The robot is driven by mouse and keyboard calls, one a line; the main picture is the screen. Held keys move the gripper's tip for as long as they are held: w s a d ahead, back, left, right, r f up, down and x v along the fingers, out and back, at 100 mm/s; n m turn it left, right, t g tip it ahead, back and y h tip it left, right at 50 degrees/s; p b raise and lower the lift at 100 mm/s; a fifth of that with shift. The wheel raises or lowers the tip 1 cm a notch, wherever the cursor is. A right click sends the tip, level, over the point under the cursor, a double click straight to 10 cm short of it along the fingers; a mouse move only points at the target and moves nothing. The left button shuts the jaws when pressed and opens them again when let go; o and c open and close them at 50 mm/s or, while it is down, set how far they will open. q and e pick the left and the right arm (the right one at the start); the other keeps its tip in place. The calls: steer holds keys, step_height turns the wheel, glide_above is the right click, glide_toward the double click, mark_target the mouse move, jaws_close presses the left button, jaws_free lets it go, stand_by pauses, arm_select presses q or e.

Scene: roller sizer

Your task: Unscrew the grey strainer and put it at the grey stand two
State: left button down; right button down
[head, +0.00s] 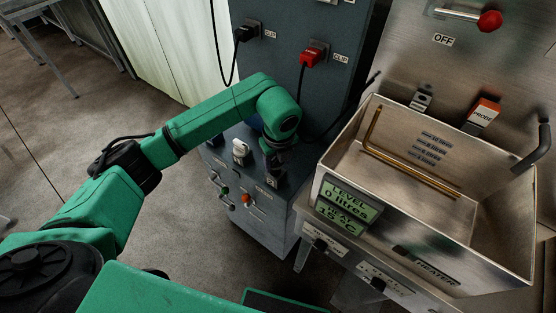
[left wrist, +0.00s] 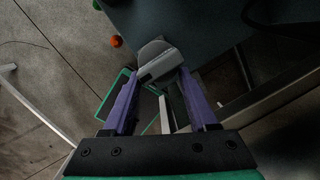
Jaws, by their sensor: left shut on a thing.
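My left gripper (left wrist: 158,76) has its two purple fingers on either side of a rounded grey piece, which I take to be the grey strainer (left wrist: 158,60). The fingers are shut on it near their tips. In the head view my left arm reaches over the dark cabinet (head: 265,220), and the gripper (head: 272,163) points down at its top, mostly hidden by the wrist. Whether the strainer is still seated cannot be told. A pale grey piece (head: 240,149) stands on the cabinet just left of the gripper. My right gripper is not in view.
A steel tank (head: 490,225) with a copper heating rod (head: 410,172) stands close on the right. Its level display (head: 348,200) faces me. Red (head: 313,55) and black (head: 246,33) plugs with hanging cables are on the panel behind. Open floor (head: 60,130) lies left.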

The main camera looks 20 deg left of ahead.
mark_target(278, 167)
arm_select(q)
steer(key=shift+f+b, duration=1.9)
steer(key=shift+f, duration=0.45)
steer(key=shift+c, duration=0.6)
jaws_free()
steer(key=shift+r, duration=0.1)
step_height(278, 167, up, 14)
steer(key=s+b, duration=0.1)
steer(key=s, duration=0.1)
steer(key=shift+s+d+r, duration=0.15)
steer(key=shift+s+d, duration=0.05)
steer(key=shift+d, duration=0.2)
